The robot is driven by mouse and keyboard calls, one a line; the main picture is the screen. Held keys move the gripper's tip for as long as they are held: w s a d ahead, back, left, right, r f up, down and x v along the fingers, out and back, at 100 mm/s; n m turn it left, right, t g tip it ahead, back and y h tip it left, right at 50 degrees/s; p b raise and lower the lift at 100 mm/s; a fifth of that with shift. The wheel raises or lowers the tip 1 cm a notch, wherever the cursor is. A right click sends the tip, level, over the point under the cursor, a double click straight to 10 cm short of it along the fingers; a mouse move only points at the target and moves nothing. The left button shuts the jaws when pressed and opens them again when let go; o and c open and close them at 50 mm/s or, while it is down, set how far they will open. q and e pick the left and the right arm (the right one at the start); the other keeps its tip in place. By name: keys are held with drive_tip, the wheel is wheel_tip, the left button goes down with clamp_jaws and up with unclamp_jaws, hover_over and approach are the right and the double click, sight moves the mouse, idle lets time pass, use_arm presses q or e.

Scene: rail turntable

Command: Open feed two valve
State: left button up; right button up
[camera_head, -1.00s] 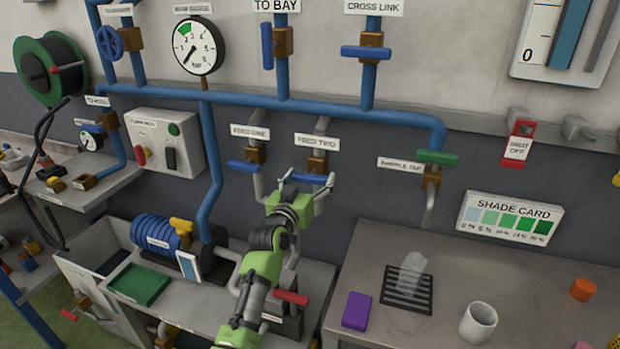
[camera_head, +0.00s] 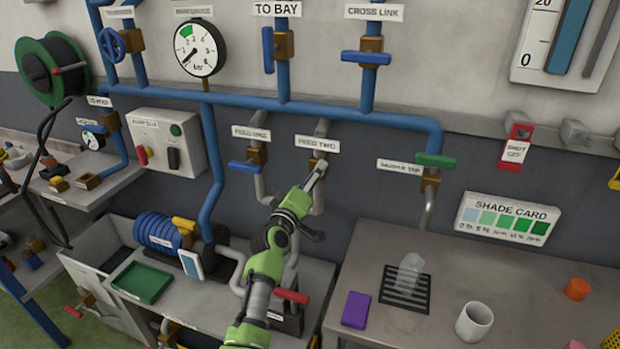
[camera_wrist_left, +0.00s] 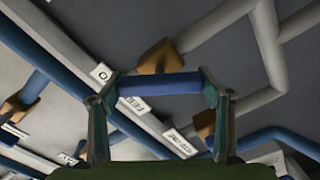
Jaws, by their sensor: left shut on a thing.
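The FEED TWO label (camera_head: 318,143) sits on the pipe above a brown valve body (camera_head: 319,165) in the head view. My left gripper (camera_head: 314,180) is at this valve. In the left wrist view, the blue valve handle (camera_wrist_left: 160,84) spans between the two fingers of my left gripper (camera_wrist_left: 158,92), which is shut on it. A brown valve body (camera_wrist_left: 157,57) is just behind the handle. In the head view the gripper hides the handle, so its exact angle is hard to tell there. My right gripper is not in view.
The FEED ONE valve has a blue crosswise handle (camera_head: 244,167) close on the left. A green handle (camera_head: 435,160) tops the sample tap on the right. A pressure gauge (camera_head: 200,48) hangs above. The bench (camera_head: 340,285) below holds a purple block (camera_head: 356,310) and a white mug (camera_head: 475,322).

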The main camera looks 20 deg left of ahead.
use_arm(q)
drive_tip(key=shift+n+p, duration=0.35)
drive_tip(key=shift+n, duration=1.85)
drive_tip(key=o, duration=1.1)
